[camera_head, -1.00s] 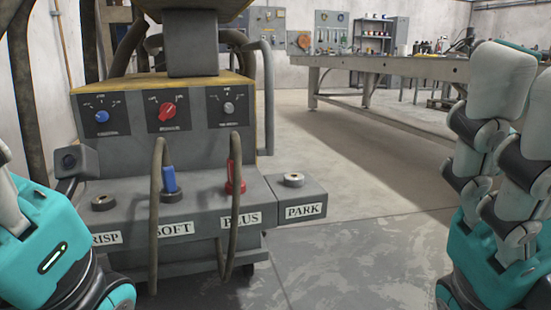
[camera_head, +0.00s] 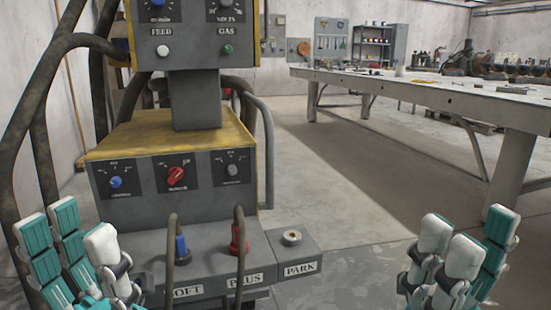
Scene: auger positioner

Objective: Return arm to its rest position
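My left gripper (camera_head: 82,225) is at the lower left with its teal and white fingers pointing up. They are spread apart and nothing shows between them. My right gripper (camera_head: 468,228) is at the lower right, also with fingers up and spread, and empty. Both are in front of the grey welding machine (camera_head: 190,215) and appear clear of it, though the left one overlaps its left side in the picture. The lower parts of both arms are out of the picture.
The machine has a blue plug (camera_head: 182,248), a red plug (camera_head: 239,238) and a box marked PARK (camera_head: 292,258) with an uncovered round socket. Hoses hang in front. A long workbench (camera_head: 440,95) stands at the back right. The floor (camera_head: 350,200) between is clear.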

